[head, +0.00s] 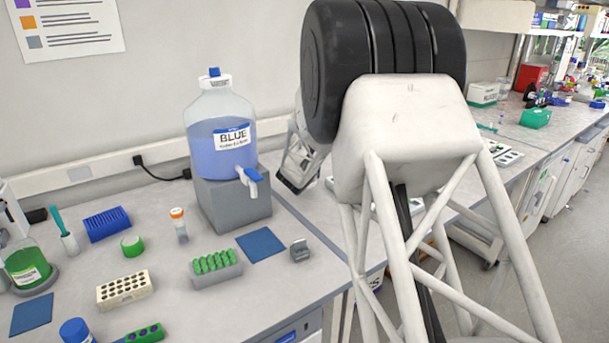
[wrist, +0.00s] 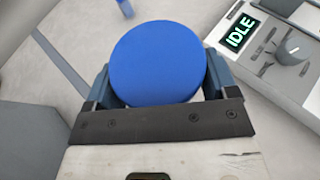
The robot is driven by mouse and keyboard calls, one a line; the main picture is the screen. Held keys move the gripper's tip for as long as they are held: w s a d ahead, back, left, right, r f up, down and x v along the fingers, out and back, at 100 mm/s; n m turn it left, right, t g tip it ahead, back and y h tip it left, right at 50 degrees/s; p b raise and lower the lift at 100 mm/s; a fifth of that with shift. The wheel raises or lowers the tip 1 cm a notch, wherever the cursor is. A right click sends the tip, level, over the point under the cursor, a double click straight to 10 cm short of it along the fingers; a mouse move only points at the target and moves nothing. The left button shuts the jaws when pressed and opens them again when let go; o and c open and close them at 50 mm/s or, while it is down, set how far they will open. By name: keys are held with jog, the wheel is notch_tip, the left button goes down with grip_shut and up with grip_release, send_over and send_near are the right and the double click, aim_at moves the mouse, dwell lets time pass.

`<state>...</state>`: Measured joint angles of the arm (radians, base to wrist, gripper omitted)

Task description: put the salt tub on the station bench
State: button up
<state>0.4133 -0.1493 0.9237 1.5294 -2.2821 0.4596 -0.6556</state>
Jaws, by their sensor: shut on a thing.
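In the wrist view, a tub with a round, flat blue lid (wrist: 157,62) is between the fingers of my gripper (wrist: 155,80). I take it to be the salt tub; its label and most of its body are hidden under the lid. My gripper is shut on it, with a finger on each side. A pale bench surface (wrist: 85,35) lies below the tub; I cannot tell the height of the tub above it. In the head view my arm hides the held tub.
A device with an IDLE display (wrist: 239,33) and a knob stands right of the tub. A grey block (wrist: 28,140) is at lower left. In the head view, a BLUE carboy (head: 222,135) sits on a grey stand (head: 233,200). A bench seam runs right of it. Racks and bottles occupy the left bench.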

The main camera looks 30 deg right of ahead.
jog(key=shift+w+d+f, duration=0.1)
jog(key=shift+w+d, duration=0.35)
jog(key=shift+w, duration=0.4)
jog(key=shift+w+d, duration=0.4)
jog(key=shift+w, duration=0.45)
jog(key=shift+w+d+f, duration=0.1)
jog(key=shift+w+f, duration=0.1)
jog(key=shift+f, duration=0.75)
jog(key=shift+w+d+f, duration=0.1)
jog(key=shift+w+f, duration=0.1)
jog(key=shift+f, duration=0.7)
jog(key=shift+f, duration=0.15)
jog(key=o, duration=1.2)
